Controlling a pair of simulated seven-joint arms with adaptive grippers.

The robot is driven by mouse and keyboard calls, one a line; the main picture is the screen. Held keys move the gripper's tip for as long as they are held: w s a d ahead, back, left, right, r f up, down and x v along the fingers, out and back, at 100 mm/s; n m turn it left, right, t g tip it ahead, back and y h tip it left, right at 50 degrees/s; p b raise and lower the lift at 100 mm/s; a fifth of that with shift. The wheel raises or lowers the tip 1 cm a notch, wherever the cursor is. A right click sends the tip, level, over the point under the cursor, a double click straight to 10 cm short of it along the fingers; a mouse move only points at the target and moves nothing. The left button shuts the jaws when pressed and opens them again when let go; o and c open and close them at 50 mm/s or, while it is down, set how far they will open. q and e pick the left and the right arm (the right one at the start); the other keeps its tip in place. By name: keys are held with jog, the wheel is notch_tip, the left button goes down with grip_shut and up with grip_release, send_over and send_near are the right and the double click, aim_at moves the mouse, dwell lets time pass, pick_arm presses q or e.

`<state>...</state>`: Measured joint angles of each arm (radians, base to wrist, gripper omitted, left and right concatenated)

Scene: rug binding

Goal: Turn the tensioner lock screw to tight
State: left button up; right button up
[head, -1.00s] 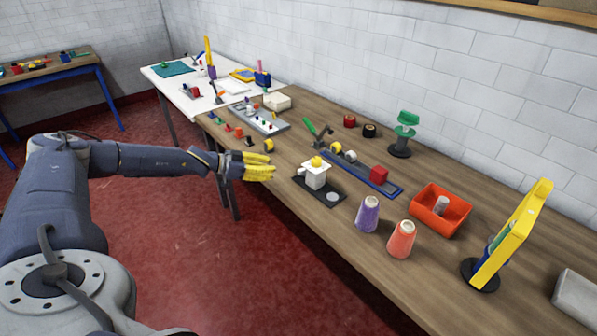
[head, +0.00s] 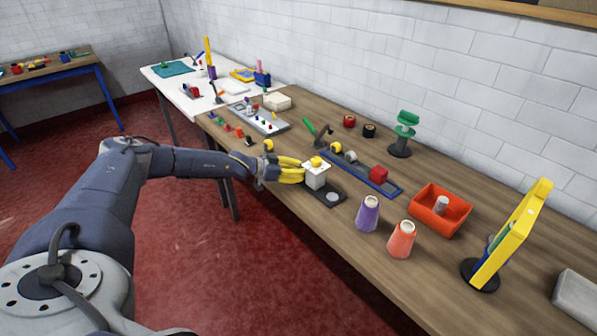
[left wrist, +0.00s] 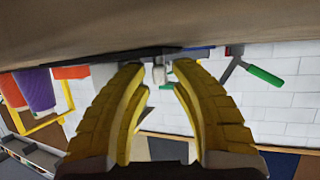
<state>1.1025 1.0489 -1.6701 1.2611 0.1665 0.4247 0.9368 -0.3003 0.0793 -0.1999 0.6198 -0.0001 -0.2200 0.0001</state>
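A white block with a yellow knob on top (head: 317,162) stands on a dark plate (head: 331,197) near the table's front edge. I cannot tell for sure which part is the lock screw. My left gripper (head: 301,170) has yellow fingers and is at the left side of the white block (head: 316,179). In the left wrist view the fingers of my left gripper (left wrist: 158,78) are apart. A small pale rounded piece (left wrist: 161,73) shows between them, with no clear contact. The near side of the block is partly hidden by the fingers. My right gripper is not in view.
A blue-edged rail (head: 385,187) with a red block and a green-handled lever (head: 311,127) lies behind. Purple (head: 368,215) and orange (head: 401,240) cones and an orange bin (head: 449,232) stand to the right. A grey board (head: 262,123) with small pegs lies farther left.

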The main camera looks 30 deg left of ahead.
pick_arm(q)
jog(key=shift+c, duration=0.3)
grip_shut()
jog(key=shift+w+h, duration=0.1)
jog(key=shift+h, duration=0.2)
jog(key=shift+m, duration=0.4)
jog(key=shift+a+g+h, duration=0.1)
jog(key=shift+g+h, duration=0.3)
jog(key=shift+h, duration=0.1)
jog(key=shift+m+g, duration=0.3)
jog(key=shift+o, duration=0.3)
grip_release()
jog(key=v, duration=1.2)
jog(key=shift+f, duration=0.15)
